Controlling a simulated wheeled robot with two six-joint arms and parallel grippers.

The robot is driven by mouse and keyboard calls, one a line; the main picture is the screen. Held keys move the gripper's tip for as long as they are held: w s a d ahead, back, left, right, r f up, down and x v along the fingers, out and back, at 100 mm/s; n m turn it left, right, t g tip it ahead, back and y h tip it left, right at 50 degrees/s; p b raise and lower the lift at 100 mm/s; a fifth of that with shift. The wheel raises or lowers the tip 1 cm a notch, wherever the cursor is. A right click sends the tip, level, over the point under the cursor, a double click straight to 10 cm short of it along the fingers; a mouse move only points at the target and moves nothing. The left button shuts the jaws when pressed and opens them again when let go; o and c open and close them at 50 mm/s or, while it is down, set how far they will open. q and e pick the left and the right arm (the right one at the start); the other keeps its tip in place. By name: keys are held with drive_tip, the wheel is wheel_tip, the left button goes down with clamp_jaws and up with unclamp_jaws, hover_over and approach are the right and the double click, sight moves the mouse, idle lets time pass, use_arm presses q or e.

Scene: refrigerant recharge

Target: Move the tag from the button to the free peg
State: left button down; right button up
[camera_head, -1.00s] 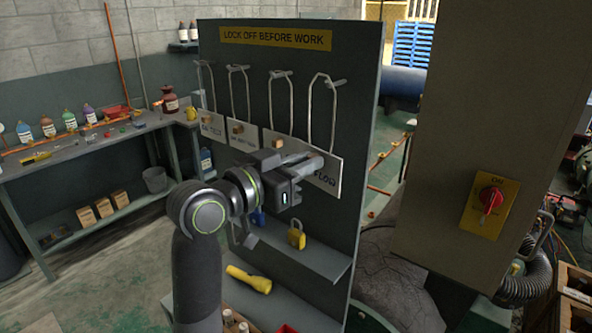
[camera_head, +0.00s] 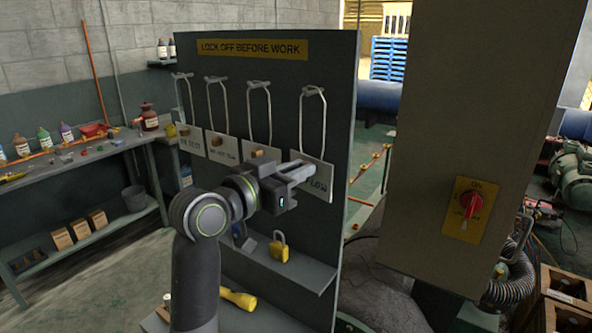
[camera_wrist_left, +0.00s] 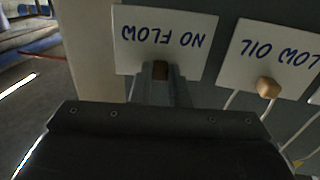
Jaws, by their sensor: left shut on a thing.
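The white NO FLOW tag (camera_head: 316,182) with its wire loop is at the right end of the dark board (camera_head: 345,110). My left gripper (camera_head: 300,168) is shut on the tag's small wooden block; the wrist view shows the grip (camera_wrist_left: 160,72) on the NO FLOW tag (camera_wrist_left: 190,38). The loop's top is by the rightmost peg (camera_head: 315,90); I cannot tell whether it rests on it. Three other tags hang to its left, including LOW OIL (camera_wrist_left: 270,52). The red knob (camera_head: 472,202) on a yellow plate is on the cabinet at right, with no tag on it. My right gripper is out of view.
The tall cabinet (camera_head: 460,110) stands right of the board. A yellow padlock (camera_head: 279,248) is at the board's lower shelf (camera_head: 300,271), with a yellow torch (camera_head: 238,299) below. A workbench (camera_head: 85,160) with bottles is at left.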

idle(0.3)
use_arm(q)
drive_tip(key=c, duration=1.3)
unclamp_jaws()
drive_tip(key=shift+a, duration=0.1)
